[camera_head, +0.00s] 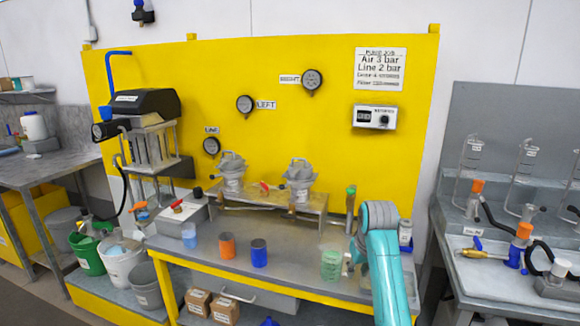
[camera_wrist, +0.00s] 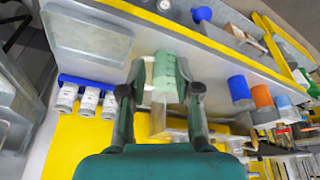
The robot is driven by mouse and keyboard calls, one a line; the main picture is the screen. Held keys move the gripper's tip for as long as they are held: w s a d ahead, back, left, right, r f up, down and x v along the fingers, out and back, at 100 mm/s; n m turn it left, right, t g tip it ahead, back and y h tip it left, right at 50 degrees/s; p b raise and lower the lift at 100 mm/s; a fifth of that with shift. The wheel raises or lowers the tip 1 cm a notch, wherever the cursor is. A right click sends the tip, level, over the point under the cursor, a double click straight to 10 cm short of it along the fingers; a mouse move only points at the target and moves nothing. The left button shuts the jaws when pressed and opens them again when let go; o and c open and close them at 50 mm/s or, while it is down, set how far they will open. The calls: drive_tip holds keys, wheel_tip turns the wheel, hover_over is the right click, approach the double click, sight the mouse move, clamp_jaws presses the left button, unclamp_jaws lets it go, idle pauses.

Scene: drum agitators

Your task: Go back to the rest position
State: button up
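My gripper (camera_wrist: 164,88) is open in the wrist view, with its two dark fingers spread apart. A green translucent jar (camera_wrist: 165,70) shows between the fingers, with a gap on each side; how far it is from the fingertips is hard to tell. In the head view the green jar (camera_head: 331,264) stands on the grey bench (camera_head: 300,258), just left of my teal arm. The gripper itself is mostly hidden behind the arm there.
An orange cup (camera_head: 227,246), a dark blue cup (camera_head: 259,252) and a light blue cup (camera_head: 189,235) stand left on the bench. Behind are two grey agitator vessels (camera_head: 300,177) on a metal stand and a yellow panel (camera_head: 210,80). A small bottle (camera_head: 405,232) stands close right of my arm.

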drive_tip(key=s+f+t, duration=0.1)
drive_tip(key=s+f, duration=0.4)
drive_tip(key=f, duration=0.6)
drive_tip(key=s+f+t, duration=0.2)
drive_tip(key=s+f, duration=0.4)
drive_tip(key=f, duration=0.5)
drive_tip(key=s+f+m+t, duration=0.1)
drive_tip(key=s+f, duration=0.3)
drive_tip(key=s, duration=0.5)
drive_tip(key=s+f+t, duration=0.1)
drive_tip(key=s+f, duration=0.4)
drive_tip(key=s, duration=0.3)
drive_tip(key=s+r+t, duration=0.2)
drive_tip(key=s, duration=0.8)
drive_tip(key=s+r+t, duration=0.1)
drive_tip(key=s+r, duration=0.1)
drive_tip(key=s, duration=0.7)
drive_tip(key=s+r+t, duration=0.3)
drive_tip(key=s+r, duration=1.3)
drive_tip(key=r, duration=0.1)
drive_tip(key=shift+a+r+m, duration=0.15)
drive_tip(key=shift+m, duration=0.25)
